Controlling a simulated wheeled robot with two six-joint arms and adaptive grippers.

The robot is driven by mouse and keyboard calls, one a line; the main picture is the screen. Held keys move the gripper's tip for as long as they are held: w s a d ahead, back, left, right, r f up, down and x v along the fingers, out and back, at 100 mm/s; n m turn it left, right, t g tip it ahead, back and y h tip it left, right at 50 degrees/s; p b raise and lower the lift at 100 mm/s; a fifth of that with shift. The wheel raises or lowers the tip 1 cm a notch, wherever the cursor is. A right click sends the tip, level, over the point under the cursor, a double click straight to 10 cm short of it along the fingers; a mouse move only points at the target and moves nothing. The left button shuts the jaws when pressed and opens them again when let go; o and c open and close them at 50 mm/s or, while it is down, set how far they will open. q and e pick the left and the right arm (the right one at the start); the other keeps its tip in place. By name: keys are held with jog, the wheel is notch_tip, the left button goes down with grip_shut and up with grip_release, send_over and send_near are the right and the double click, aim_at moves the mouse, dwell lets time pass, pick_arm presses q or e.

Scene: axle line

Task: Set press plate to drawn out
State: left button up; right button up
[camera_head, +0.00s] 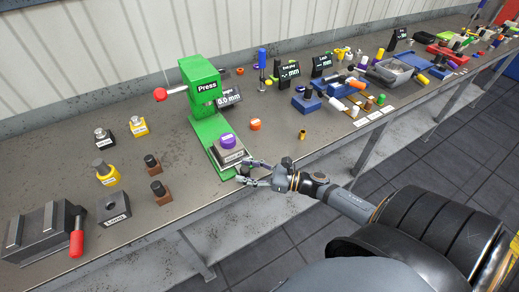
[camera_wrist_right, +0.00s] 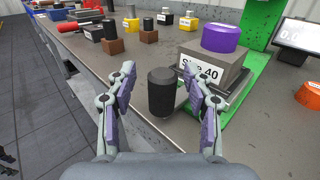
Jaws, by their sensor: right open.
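The green press (camera_head: 199,88) stands on the bench with its green base reaching toward the front edge. A grey block labelled "Size 40" (camera_wrist_right: 208,70) with a purple cylinder (camera_wrist_right: 221,37) on top sits on the press plate, whose light metal edge (camera_wrist_right: 240,92) shows beneath it. In the head view the block (camera_head: 229,156) is near the front of the green base. A dark, ribbed upright knob (camera_wrist_right: 161,92) stands in front of the block. My right gripper (camera_head: 258,174) is open, with its fingers on either side of the knob and visible gaps. My left gripper is out of view.
A grey vise-like fixture with a red handle (camera_head: 76,238) and several yellow and brown holders stand to the left. An orange ring (camera_head: 255,124) and a small brass piece (camera_head: 302,134) lie to the right. The bench's front edge is close below my gripper.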

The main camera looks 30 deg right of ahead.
jog(key=v, duration=1.1)
jog(key=shift+s, duration=0.25)
jog(key=shift+d, duration=0.1)
jog(key=d+f+m+h, duration=0.9)
jog(key=d+f+m, duration=0.5)
jog(key=f+m, duration=0.15)
jog(key=s+d+f+m+g+h, duration=0.1)
jog(key=s+d+f+m+h, duration=0.1)
jog(key=s+f+m, duration=0.4)
jog(key=s+d+f+m+g+h, duration=0.1)
jog(key=f+m+g+h, duration=0.1)
jog(key=f+m, duration=0.35)
jog(key=s+a+f+m+g+h, duration=0.1)
jog(key=s+a+f+m+g, duration=0.35)
jog(key=s+f+m, duration=0.65)
jog(key=s+a+f+m+g, duration=0.2)
jog(key=s+a+f+m, duration=0.1)
jog(key=a, duration=0.4)
jog(key=s+a+f+m+g+y, duration=0.1)
jog(key=s+a+f+m+g, duration=0.1)
jog(key=s+a+f, duration=0.4)
jog(key=shift+a+f+m+g, duration=0.35)
jog(key=shift+a+f+m, duration=0.25)
jog(key=shift+a, duration=0.55)
